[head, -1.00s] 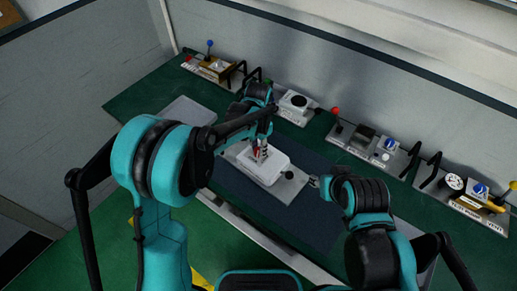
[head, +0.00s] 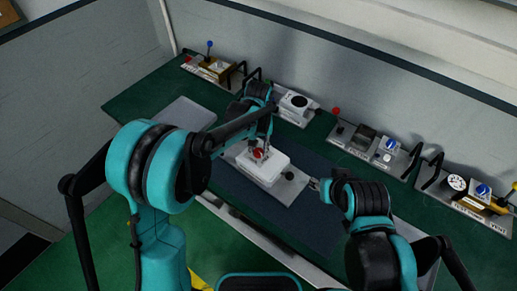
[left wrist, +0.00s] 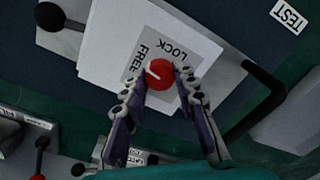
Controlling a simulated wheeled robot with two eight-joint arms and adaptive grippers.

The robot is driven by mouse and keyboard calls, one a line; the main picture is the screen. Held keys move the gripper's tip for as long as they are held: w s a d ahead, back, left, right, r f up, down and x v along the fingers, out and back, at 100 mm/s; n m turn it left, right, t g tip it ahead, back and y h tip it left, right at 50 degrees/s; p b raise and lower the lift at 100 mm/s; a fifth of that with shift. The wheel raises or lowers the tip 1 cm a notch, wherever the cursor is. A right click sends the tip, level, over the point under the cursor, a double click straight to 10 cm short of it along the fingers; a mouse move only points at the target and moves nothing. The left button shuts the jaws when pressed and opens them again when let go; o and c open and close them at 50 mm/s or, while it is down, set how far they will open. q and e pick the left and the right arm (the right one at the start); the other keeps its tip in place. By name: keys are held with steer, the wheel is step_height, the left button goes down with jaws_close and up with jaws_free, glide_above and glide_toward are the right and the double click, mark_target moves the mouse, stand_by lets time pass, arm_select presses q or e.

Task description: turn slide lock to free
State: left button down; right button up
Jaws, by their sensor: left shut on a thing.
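The slide lock is a red round knob (left wrist: 160,74) on a white box (left wrist: 110,40). A grey plate beside the knob carries the words FREE (left wrist: 139,55) and LOCK (left wrist: 171,48). The knob's white mark lies on its left side, nearer FREE than LOCK. My left gripper (left wrist: 164,83) is shut on the knob, its fingers on either side. In the head view the red knob (head: 257,154) shows at the left gripper's tip, on top of the white box (head: 268,170). My right gripper (head: 314,184) hangs right of the box, apart from the knob; its jaws are too small to judge.
The white box stands on a grey base with a dark ball knob (head: 289,176) at its right. A grey plate (head: 183,114) lies at left. The dark mat (head: 310,215) in front is clear.

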mark_target(258, 151)
arm_select(q)
steer(key=shift+n, duration=1)
steer(key=c, duration=1.2)
jaws_free()
step_height(258, 151, up, 12)
